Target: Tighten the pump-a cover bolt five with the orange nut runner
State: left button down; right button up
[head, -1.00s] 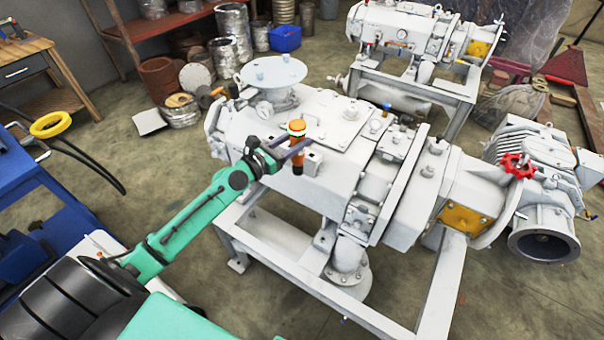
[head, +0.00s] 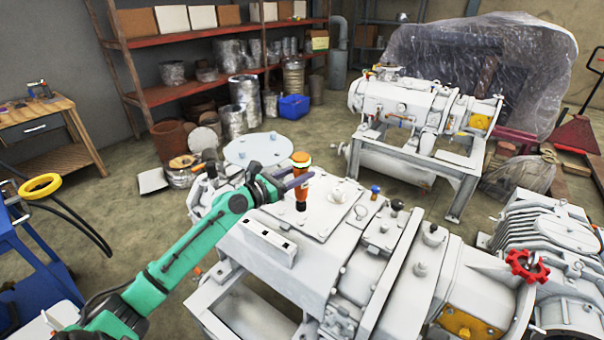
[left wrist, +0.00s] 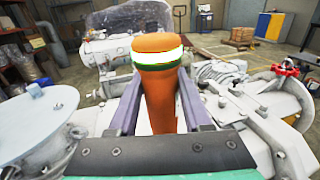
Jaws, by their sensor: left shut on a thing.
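The orange nut runner (head: 301,181) is upright, with an orange cap and a pale band near its top and a dark lower end. My left gripper (head: 296,181) is shut on it, and it also shows between the two fingers in the left wrist view (left wrist: 160,85). The nearer white pump (head: 300,255) lies below it, with a flat cover plate (head: 325,215) on top. The nut runner's lower end appears over this cover; I cannot tell whether it touches. Cover bolt five cannot be singled out. My right gripper is not in view.
A round white flange (head: 257,150) rises behind my left gripper. A red handwheel (head: 527,266) is at the right end of the pump. A second white pump (head: 425,115) stands behind on a frame. A blue cart (head: 35,270) is at the left. Floor is clear between.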

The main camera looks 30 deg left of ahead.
aim_at(296, 190)
pick_arm(q)
jog(key=shift+s+a+r, duration=0.15)
jog(key=shift+s+r, duration=0.25)
jog(key=shift+w+f+p, duration=0.1)
jog(key=shift+w+p, duration=0.05)
jog(key=shift+p, duration=0.25)
jog(key=f+b, duration=0.2)
jog(key=f, duration=0.1)
jog(key=shift+w+f, duration=0.1)
jog(key=shift+w, duration=0.2)
jog(key=shift+s+f+b, duration=0.15)
jog(key=shift+f+b, duration=0.55)
jog(key=shift+b, duration=0.05)
jog(key=shift+f+b, duration=0.45)
jog(key=shift+f, duration=0.25)
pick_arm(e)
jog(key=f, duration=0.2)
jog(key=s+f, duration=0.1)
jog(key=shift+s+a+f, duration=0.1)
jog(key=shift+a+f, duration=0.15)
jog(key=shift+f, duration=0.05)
pick_arm(q)
jog(key=shift+r+p, duration=0.1)
jog(key=shift+p, duration=0.2)
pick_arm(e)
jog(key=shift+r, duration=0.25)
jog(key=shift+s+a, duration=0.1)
